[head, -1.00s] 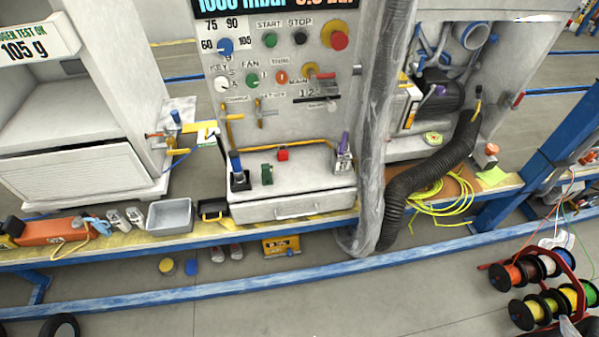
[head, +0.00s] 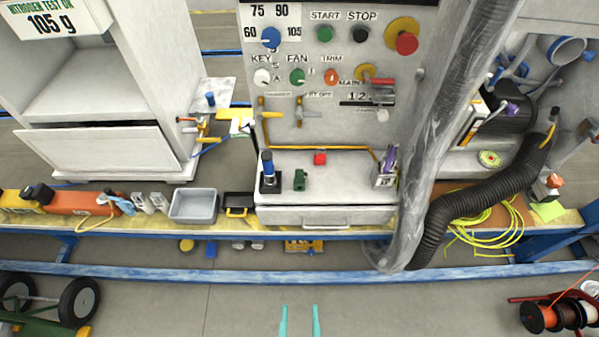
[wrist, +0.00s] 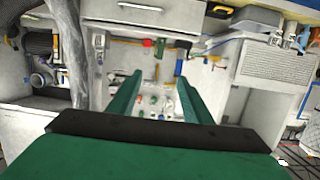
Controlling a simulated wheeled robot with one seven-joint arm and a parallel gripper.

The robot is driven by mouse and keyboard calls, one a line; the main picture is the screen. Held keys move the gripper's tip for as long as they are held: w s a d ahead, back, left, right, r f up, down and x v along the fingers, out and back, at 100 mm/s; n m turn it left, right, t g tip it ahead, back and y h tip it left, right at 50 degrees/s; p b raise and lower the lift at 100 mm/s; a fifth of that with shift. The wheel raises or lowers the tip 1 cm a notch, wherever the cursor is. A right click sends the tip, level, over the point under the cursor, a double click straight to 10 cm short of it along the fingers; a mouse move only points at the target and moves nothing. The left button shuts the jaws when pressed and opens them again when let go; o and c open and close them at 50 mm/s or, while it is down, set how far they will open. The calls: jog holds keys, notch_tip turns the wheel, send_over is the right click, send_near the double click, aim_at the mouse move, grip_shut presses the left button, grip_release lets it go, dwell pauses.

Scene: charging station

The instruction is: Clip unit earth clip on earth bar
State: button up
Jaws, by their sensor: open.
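My gripper (head: 300,321) shows as two teal fingertips at the bottom edge of the head view. They stand apart with nothing between them, over the floor in front of the bench. In the wrist view, my gripper (wrist: 158,98) is open and empty, facing the console from a distance. I cannot pick out the earth clip or the earth bar with certainty. A small green piece (head: 300,180) stands on the console ledge, beside a blue-handled part (head: 268,172). Brass fittings (head: 203,128) with a blue hose sit left of the console.
The blue-edged bench (head: 330,272) runs across in front. A grey tray (head: 194,205) and a black-yellow box (head: 238,205) stand on it. A black corrugated hose (head: 465,212) and yellow-green cable (head: 490,225) lie right. Cable spools (head: 562,316) and a wheeled cart (head: 45,305) flank clear floor.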

jog(key=w+f, duration=0.5)
jog(key=w, duration=0.3)
jog(key=t, duration=0.3)
send_near(301, 180)
jog(key=w, duration=0.9)
jog(key=shift+r, duration=0.25)
jog(key=shift+w+a, duration=0.2)
jog(key=shift+w, duration=2.85)
grip_shut()
